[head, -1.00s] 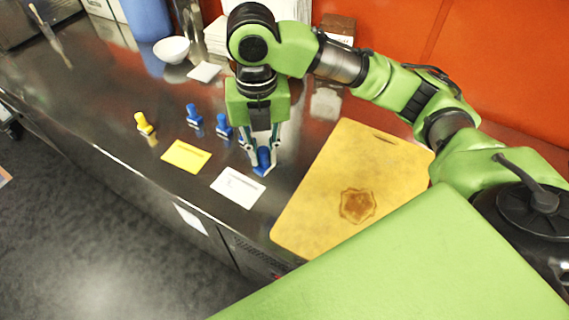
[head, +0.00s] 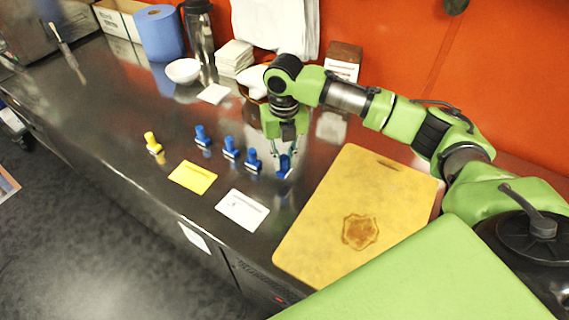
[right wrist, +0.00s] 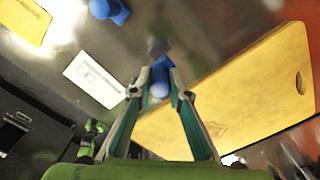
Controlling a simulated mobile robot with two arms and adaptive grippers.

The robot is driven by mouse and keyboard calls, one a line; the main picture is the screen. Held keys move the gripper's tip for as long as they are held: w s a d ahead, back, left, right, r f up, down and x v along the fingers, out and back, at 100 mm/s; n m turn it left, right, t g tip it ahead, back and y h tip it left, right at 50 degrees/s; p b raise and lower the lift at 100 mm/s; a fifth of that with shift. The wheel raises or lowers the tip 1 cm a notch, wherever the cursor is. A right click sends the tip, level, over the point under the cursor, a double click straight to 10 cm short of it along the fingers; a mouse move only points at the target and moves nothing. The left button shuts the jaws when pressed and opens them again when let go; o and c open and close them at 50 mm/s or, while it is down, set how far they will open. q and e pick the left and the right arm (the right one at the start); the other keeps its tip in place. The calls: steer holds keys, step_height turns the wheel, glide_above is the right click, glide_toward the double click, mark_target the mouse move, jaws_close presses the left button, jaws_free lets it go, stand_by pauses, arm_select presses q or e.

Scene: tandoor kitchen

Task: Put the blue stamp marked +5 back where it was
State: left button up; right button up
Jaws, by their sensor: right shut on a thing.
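My right gripper (head: 284,152) is shut on a blue stamp (head: 284,168), upright or nearly so, near the cutting board's left edge. In the right wrist view this stamp (right wrist: 160,68) sits between the fingertips. I cannot tell whether its base touches the counter, and I cannot read a +5 mark. Several other blue stamps stand in a row to its left: one at the far left (head: 202,136), one in the middle (head: 230,148), and one nearest the gripper (head: 252,160). A yellow stamp (head: 152,143) stands beyond them at the left. My left gripper is out of view.
A yellow card (head: 193,177) and a white card (head: 242,209) lie in front of the stamps. A yellow cutting board (head: 330,240) with a brown mark lies to the right. A white bowl (head: 183,71) and napkins (head: 234,57) are behind. Bare counter lies behind the stamp row.

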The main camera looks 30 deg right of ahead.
mark_target(285, 167)
steer(key=f, duration=0.1)
steer(key=f+p, duration=0.1)
steer(key=f, duration=0.1)
steer(key=shift+w+d+p, duration=0.15)
steer(key=shift+d+p, duration=0.05)
steer(key=shift+p, duration=0.1)
steer(key=shift+f, duration=0.4)
steer(key=shift+f, duration=0.1)
steer(key=o, duration=0.9)
step_height(285, 167, up, 11)
steer(key=b, duration=0.3)
steer(key=shift+w+r, duration=0.1)
steer(key=shift+r, duration=0.55)
